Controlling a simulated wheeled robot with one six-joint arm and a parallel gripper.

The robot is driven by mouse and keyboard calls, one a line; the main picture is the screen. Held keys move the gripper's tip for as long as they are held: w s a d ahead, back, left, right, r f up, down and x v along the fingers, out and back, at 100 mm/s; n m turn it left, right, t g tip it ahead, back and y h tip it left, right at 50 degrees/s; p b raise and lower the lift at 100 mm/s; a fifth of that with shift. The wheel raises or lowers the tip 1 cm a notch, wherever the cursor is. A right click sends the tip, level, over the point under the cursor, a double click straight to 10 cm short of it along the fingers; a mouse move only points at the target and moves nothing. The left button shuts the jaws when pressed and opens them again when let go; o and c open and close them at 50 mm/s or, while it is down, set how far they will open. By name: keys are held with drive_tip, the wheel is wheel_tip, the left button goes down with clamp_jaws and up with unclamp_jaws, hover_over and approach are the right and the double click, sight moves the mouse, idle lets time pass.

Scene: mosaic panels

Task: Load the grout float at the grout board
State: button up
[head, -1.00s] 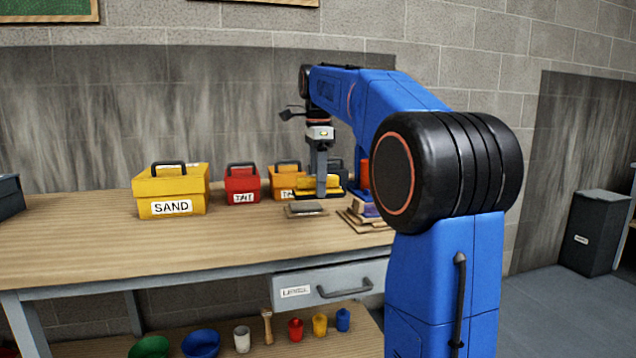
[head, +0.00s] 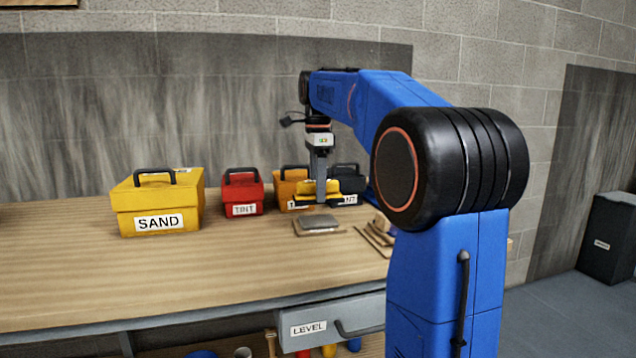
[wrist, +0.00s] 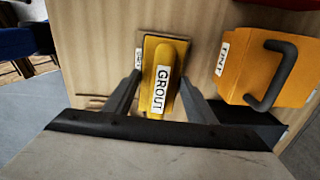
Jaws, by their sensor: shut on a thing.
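The yellow grout float (head: 319,194) is between the fingers of my gripper (head: 319,182), which is shut on it. In the wrist view the float (wrist: 162,78) shows between both fingers (wrist: 160,95), with a white GROUT label facing up. In the head view it hangs just behind and above a grey slab on a thin pale board (head: 320,225), which looks like the grout board. I cannot tell whether the float touches anything below.
A yellow SAND box (head: 158,203), a red TINT box (head: 243,192), an orange box (head: 291,182) and a dark box (head: 347,180) stand along the back of the bench. Thin stacked pieces (head: 376,238) lie right of the board. The bench (head: 130,275) is clear at front left.

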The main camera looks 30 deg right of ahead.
drive_tip(key=shift+f, duration=2.2)
drive_tip(key=shift+f, duration=0.55)
idle(0.7)
drive_tip(key=shift+r, duration=3.55)
drive_tip(key=shift+s, duration=0.1)
